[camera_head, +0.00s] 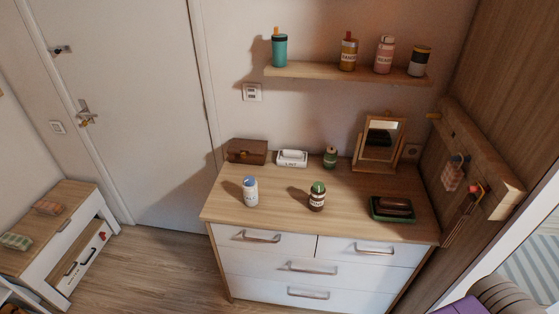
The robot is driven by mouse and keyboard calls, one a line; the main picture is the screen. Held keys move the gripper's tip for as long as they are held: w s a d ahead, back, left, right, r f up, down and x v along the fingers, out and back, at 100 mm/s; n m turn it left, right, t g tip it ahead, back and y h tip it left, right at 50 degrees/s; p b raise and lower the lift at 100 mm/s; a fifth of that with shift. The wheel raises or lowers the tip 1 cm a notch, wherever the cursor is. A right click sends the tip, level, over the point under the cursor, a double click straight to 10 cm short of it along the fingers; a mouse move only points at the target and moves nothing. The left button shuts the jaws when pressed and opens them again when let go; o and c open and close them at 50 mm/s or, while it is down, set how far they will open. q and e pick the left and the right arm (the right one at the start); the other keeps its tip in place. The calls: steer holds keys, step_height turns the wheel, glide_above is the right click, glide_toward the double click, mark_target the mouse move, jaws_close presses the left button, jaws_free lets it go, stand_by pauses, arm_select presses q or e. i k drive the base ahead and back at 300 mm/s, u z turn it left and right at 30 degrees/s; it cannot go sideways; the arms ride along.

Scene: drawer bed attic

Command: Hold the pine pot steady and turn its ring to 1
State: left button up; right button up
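No label that reads "pine" can be made out, so I cannot tell for sure which container is the pine pot. A dark brown jar with a green lid and a pale label (317,196) stands upright near the front middle of the dresser top. A small green bottle with a pale label (330,158) stands further back, left of the mirror. A white pot with a blue top (250,191) stands to the left of the brown jar. Any ring or its numbers are too small to read. Neither of my grippers is in view.
The wooden dresser top (280,183) also holds a brown box (247,151), a white box (292,158), a mirror (379,142) and a green tray (378,212) with a dark item. Several bottles stand on the wall shelf (310,72). Clear wood surrounds the brown jar.

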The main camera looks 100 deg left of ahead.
mark_target(319, 187)
steer(key=u, duration=2.2)
